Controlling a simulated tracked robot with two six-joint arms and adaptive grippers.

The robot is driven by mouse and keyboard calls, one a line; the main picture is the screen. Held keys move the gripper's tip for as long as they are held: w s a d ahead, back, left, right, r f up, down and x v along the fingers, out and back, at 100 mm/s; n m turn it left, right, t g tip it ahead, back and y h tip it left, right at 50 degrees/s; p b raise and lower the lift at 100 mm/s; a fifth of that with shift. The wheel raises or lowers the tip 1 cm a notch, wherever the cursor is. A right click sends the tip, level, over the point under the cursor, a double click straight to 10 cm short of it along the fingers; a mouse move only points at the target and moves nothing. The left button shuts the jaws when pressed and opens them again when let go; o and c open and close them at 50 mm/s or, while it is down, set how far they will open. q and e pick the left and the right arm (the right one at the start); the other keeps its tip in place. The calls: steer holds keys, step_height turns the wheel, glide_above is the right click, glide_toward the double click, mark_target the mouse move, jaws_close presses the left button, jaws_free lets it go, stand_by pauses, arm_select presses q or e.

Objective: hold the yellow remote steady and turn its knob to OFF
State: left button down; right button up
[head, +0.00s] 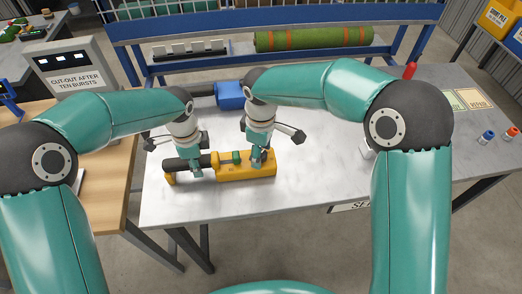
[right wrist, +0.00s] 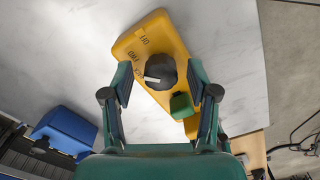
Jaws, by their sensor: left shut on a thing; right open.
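The yellow remote (head: 262,174) lies on the grey-white table, with a black grip at its left end. My left gripper (head: 196,172) is shut on the remote at the grip. My right gripper (head: 258,160) is open above the remote's right part. In the right wrist view, the black knob (right wrist: 160,72) lies between the open fingers of the right gripper (right wrist: 158,80), with a gap on each side. The knob's white pointer is toward the left of that view.
A green button (right wrist: 181,105) is beside the knob on the remote. A blue object (head: 230,96) lies behind the grippers. A green turf roll (head: 314,39) rests at the back. A grey box (head: 73,66) reading "CUT-OUT AFTER TEN BURSTS" stands left.

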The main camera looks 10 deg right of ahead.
arm_select(q)
steer(key=shift+f, duration=0.1)
arm_select(e)
jaws_close()
steer(key=shift+m, duration=0.3)
steer(key=m, duration=0.4)
steer(key=shift+m, duration=2.1)
jaws_free()
